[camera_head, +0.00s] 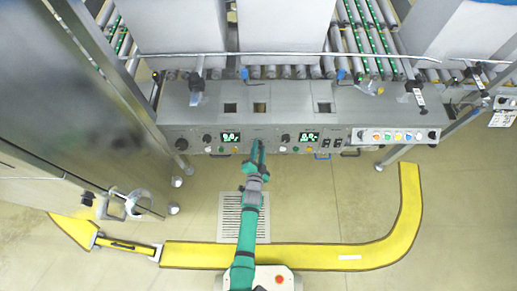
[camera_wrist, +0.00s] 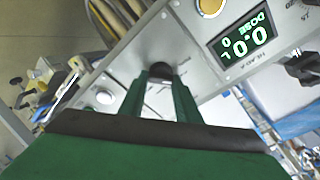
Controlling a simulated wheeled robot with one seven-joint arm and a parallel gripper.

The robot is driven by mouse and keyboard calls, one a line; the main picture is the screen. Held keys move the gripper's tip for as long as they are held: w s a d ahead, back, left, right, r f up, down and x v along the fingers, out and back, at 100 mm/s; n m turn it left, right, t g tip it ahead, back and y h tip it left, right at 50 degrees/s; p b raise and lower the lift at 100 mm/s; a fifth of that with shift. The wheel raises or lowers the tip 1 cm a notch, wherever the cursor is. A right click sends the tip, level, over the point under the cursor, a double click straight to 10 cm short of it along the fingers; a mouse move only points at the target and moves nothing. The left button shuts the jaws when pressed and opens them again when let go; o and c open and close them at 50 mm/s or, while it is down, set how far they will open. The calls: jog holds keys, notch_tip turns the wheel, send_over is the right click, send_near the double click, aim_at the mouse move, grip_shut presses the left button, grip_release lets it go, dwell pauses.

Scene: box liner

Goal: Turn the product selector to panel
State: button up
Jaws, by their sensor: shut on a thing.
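My gripper (camera_head: 260,147) reaches up to the front face of the grey control panel (camera_head: 220,122), between its two lit displays. In the wrist view, my gripper (camera_wrist: 160,88) has its two green fingers on either side of a small dark knob (camera_wrist: 160,71) and is shut on it. The knob stands out from the panel face. Its pointer and label cannot be read, so I cannot tell which position it is in, or for certain that it is the product selector. In the head view, my gripper hides the knob.
A green-lit display (camera_wrist: 243,36) sits near the knob, with a yellow button (camera_wrist: 209,5) and a pale button (camera_wrist: 104,97). Dark switches (camera_wrist: 304,68) lie at the right. A yellow floor strip (camera_head: 320,257) curves below the panel. A steel cabinet (camera_head: 75,100) stands at left.

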jog(key=n, duration=0.3)
jog(key=n+y, duration=0.1)
jog(key=n, duration=0.2)
jog(key=shift+a+f+n+t, duration=0.1)
jog(key=shift+f+n+t, duration=0.05)
jog(key=shift+n+t, duration=0.2)
jog(key=shift+n, duration=0.25)
jog(key=shift+a, duration=0.1)
